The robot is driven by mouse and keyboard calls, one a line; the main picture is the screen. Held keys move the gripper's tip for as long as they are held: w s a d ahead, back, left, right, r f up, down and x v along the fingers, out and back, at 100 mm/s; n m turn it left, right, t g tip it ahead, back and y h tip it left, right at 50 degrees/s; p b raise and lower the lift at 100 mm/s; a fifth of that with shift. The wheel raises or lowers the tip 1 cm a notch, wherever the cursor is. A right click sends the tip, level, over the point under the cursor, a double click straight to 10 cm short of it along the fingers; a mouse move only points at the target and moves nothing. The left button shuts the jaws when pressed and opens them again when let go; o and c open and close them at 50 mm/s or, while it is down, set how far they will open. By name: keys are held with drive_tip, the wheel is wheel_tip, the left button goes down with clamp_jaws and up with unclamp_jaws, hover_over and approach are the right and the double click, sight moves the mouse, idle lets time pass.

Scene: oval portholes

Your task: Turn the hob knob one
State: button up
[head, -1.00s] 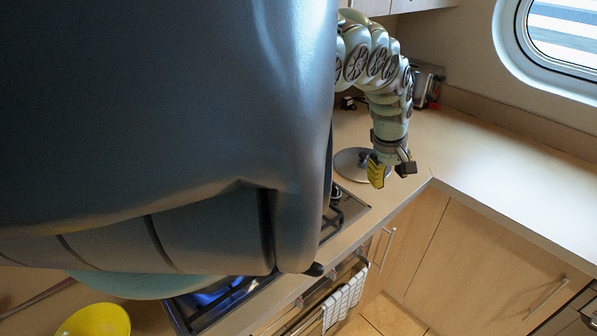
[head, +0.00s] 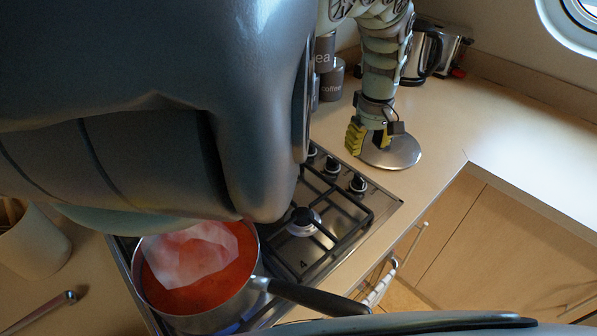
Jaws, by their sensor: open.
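The hob (head: 345,232) is a steel gas hob with black grates, partly hidden by my own body. Three dark knobs show along its far right end: a near knob (head: 358,184), a middle knob (head: 332,167) and a far knob (head: 312,150). I cannot read which of them is knob one. My gripper (head: 369,139) has yellow fingertips and is open and empty.
A pan (head: 257,268) of red sauce sits on the hob, its black handle (head: 322,298) reaching right over the front edge. A kettle (head: 418,55), toaster and canisters (head: 332,82) stand behind. The right counter (head: 500,125) is clear.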

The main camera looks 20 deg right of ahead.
sight(360, 177)
wheel_tip(360, 177, down, 9)
drive_tip(key=shift+d+r+p, duration=0.15)
drive_tip(key=shift+r+p, duration=0.05)
drive_tip(key=shift+p, duration=0.2)
drive_tip(key=shift+f, duration=0.95)
drive_tip(key=shift+c, duration=0.2)
